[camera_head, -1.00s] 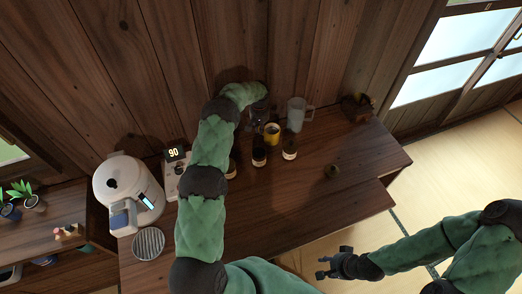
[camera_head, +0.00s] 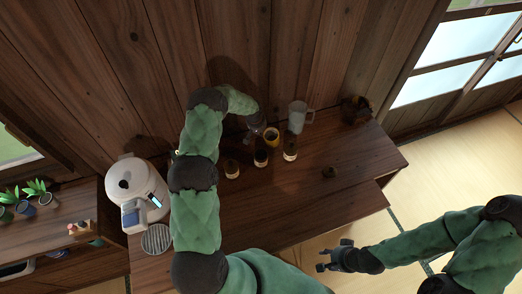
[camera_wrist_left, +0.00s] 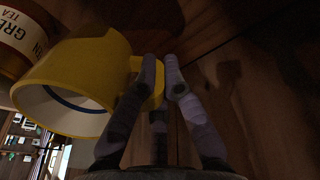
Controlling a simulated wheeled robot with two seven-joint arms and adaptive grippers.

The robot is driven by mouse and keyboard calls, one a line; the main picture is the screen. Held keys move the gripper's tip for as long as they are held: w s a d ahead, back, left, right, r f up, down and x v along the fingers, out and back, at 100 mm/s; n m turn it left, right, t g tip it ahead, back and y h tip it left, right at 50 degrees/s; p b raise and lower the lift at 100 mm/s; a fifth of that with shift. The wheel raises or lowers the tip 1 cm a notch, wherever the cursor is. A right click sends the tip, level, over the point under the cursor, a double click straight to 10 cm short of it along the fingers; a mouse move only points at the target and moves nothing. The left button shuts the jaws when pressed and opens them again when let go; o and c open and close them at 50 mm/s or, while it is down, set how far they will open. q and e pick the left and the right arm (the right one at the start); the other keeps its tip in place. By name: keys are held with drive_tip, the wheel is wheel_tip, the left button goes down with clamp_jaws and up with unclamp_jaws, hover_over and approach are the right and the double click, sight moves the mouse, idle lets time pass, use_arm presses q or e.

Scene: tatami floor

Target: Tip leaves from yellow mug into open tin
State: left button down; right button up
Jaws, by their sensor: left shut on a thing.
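The yellow mug (camera_head: 272,139) is over the back of the wooden counter, behind a row of dark tins with pale labels: a left tin (camera_head: 231,169), a middle tin (camera_head: 261,158) and a right tin (camera_head: 290,154). My left gripper (camera_head: 259,125) is at the mug's left side. In the left wrist view, my left gripper (camera_wrist_left: 159,72) is shut on the handle of the yellow mug (camera_wrist_left: 80,72), whose mouth faces lower left. A tin labelled green tea (camera_wrist_left: 22,38) is beyond it. The leaves are not visible. My right gripper (camera_head: 334,256) is open and empty, in front of the counter.
A pale clear jug (camera_head: 298,117) stands close right of the mug. A small brown object (camera_head: 329,171) lies at right, and a dark brown object (camera_head: 356,110) stands farther back. The counter's front right is clear.

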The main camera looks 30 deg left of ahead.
use_arm(q)
drive_tip(key=shift+s+r+t+p, duration=0.3)
drive_tip(key=shift+s+r+t, duration=0.1)
drive_tip(key=shift+t, duration=0.1)
drive_tip(key=s+t+b, duration=0.1)
drive_tip(key=b, duration=0.6)
drive_tip(key=s+t+b, duration=0.1)
drive_tip(key=t+b, duration=0.1)
drive_tip(key=b, duration=0.5)
drive_tip(key=shift+s+r, duration=0.15)
drive_tip(key=shift+r, duration=0.05)
wheel_tip(320, 180, up, 6)
drive_tip(key=s+n+t+b, duration=0.1)
drive_tip(key=t+b, duration=0.6)
drive_tip(key=b, duration=1.3)
drive_tip(key=shift+t+b, duration=0.3)
drive_tip(key=shift+b, duration=0.1)
drive_tip(key=shift+s+r+t, duration=0.55)
drive_tip(key=shift+r+t, duration=0.15)
drive_tip(key=shift+r, duration=0.2)
drive_tip(key=shift+s+f+t, duration=0.2)
drive_tip(key=shift+f+t, duration=0.3)
drive_tip(key=shift+t, duration=0.3)
drive_tip(key=shift+s+r+n+t, duration=0.15)
drive_tip(key=shift+r+t, duration=0.3)
drive_tip(key=shift+r, duration=0.1)
drive_tip(key=shift+s+r+n+t, duration=0.15)
drive_tip(key=shift+r+t, duration=0.3)
drive_tip(key=shift+r, duration=0.1)
idle(0.3)
